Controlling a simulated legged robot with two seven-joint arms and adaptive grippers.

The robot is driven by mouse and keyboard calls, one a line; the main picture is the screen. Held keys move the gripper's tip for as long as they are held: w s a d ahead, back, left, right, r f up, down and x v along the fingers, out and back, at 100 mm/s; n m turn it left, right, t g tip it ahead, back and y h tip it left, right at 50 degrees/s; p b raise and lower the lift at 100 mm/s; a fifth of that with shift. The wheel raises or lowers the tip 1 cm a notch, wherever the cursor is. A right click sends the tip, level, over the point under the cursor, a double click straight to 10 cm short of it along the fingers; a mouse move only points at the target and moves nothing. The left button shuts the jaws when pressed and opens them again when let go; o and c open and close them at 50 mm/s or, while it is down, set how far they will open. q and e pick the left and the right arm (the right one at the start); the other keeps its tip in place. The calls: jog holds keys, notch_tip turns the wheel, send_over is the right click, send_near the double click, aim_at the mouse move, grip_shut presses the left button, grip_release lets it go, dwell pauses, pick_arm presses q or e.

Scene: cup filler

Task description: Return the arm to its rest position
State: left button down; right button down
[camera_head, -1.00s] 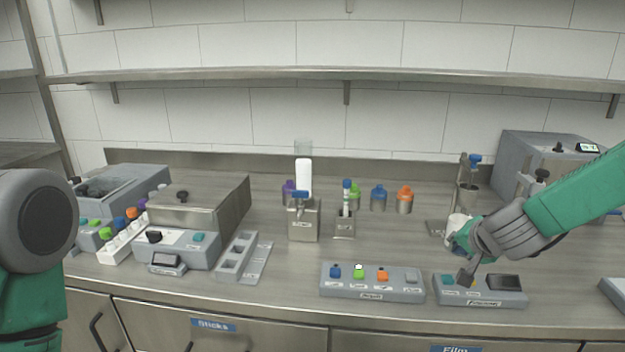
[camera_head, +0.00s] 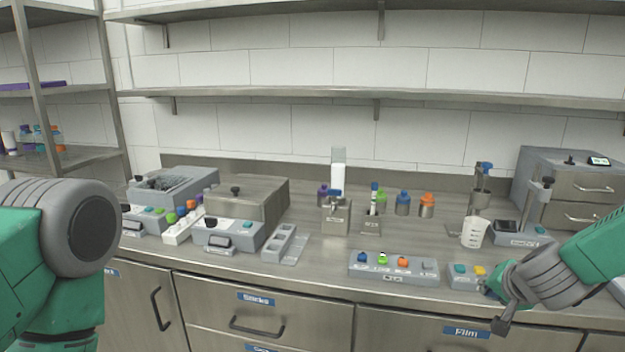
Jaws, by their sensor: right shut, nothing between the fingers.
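My right gripper (camera_head: 499,325) is at the lower right, in front of the counter's front edge, with its fingers together and nothing in them. It hides part of a small button panel (camera_head: 459,274) behind it. My left arm (camera_head: 75,235) comes in from the left as a large grey and green link; its gripper is out of view. A white measuring cup (camera_head: 474,232) stands upright on the counter near the metal stand (camera_head: 482,180), apart from my right gripper.
The steel counter (camera_head: 310,262) holds a button panel (camera_head: 394,268), several coloured bottles (camera_head: 403,204), a dispenser (camera_head: 336,215) and grey machines. Closed drawers (camera_head: 255,312) lie below its front edge. A long shelf (camera_head: 300,92) runs above. The space before the drawers is clear.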

jog(key=s+a+f+n+g+b, duration=0.1)
jog(key=s+a+f+n+g, duration=0.15)
jog(key=s+f, duration=0.6)
jog(key=s+a+f+n+g, duration=0.1)
jog(key=s+a+f+n, duration=0.2)
jog(key=s+f, duration=0.5)
pick_arm(q)
jog(key=f, duration=0.1)
jog(key=f+b, duration=0.1)
jog(key=shift+w+a+f, duration=0.1)
jog(key=shift+w+f, duration=0.15)
jog(key=shift+f, duration=0.15)
pick_arm(e)
jog(key=s+a+f+n+g, duration=0.1)
jog(key=s+f, duration=0.2)
jog(key=s, duration=0.4)
jog(key=s+a+f+n+g, duration=0.1)
jog(key=s+f+n+g, duration=0.1)
jog(key=s, duration=0.4)
jog(key=s+f+n+g+y, duration=0.1)
jog(key=s+f+n, duration=0.1)
jog(key=s, duration=0.5)
jog(key=shift+s+a+f+g, duration=0.3)
jog(key=shift+a+f+g, duration=0.1)
jog(key=shift+f, duration=0.45)
